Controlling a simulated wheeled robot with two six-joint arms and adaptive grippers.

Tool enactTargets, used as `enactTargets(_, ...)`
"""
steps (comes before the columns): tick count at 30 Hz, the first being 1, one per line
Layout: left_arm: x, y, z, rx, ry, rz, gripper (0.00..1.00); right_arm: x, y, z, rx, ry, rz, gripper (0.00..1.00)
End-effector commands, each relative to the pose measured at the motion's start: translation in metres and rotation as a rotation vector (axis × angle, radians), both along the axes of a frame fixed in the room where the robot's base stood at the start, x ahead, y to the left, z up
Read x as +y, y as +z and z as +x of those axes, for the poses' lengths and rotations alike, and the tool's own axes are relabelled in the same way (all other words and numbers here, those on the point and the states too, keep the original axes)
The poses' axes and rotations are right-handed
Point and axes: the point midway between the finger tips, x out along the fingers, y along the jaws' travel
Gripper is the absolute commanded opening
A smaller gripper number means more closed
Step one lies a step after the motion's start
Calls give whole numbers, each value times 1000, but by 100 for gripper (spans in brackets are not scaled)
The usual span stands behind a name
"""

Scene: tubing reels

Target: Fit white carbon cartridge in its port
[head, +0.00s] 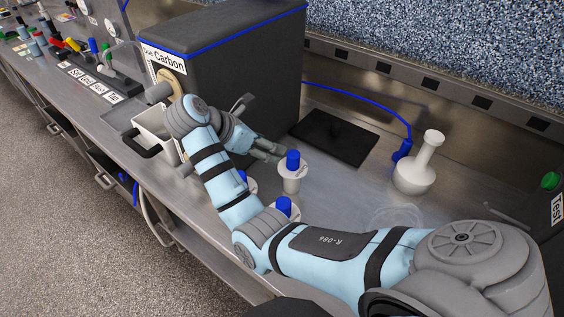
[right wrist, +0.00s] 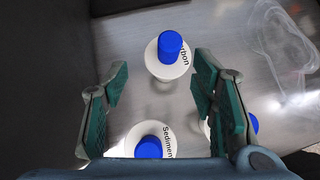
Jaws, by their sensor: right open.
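The white carbon cartridge (head: 291,181) with a blue cap stands upright on the steel counter. In the right wrist view the cartridge (right wrist: 163,70) shows part of the word "Carbon" and lies ahead, between the fingertip lines. My right gripper (head: 277,151) is open and empty, its fingertips just short of the cartridge on its left side. A dark box (head: 230,50) labelled "Out Carbon" stands behind the gripper. A beige round fitting (head: 173,81) with a pale cylinder sits on its front. My left gripper is not in view.
A white cartridge marked "Sediment" (right wrist: 150,130) and another blue-capped one (right wrist: 252,123) stand close by. A white flask-like vessel (head: 415,178), black mat (head: 333,137) and blue tube (head: 375,103) lie to the right. A white bin (head: 150,125) stands by the box.

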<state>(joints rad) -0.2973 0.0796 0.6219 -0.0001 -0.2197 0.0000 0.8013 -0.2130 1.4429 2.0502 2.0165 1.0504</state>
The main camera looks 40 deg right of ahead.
Motion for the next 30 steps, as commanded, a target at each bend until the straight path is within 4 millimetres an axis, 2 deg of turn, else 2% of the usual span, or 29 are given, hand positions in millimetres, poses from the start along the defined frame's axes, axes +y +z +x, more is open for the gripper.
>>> enactTargets(1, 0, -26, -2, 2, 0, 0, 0, -11, -26, -1, -2, -4, -3, 52)
enactTargets(3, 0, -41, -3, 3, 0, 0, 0, -25, -40, 0, 0, -4, -3, 52)
enactTargets(10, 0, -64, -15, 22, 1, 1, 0, -49, -61, 7, 3, -1, -1, 52)
enactTargets(14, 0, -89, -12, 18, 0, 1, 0, -68, -81, 9, 4, -1, -1, 52)
enactTargets(18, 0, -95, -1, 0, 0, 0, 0, -79, -88, 9, 5, 1, 1, 52)
enactTargets(23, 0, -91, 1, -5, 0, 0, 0, -79, -84, 9, 4, 1, 1, 52)
enactTargets(26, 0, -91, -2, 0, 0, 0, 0, -79, -84, 9, 4, 1, 1, 40)
enactTargets(30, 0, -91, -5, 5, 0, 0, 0, -79, -84, 9, 4, 1, 1, 17)
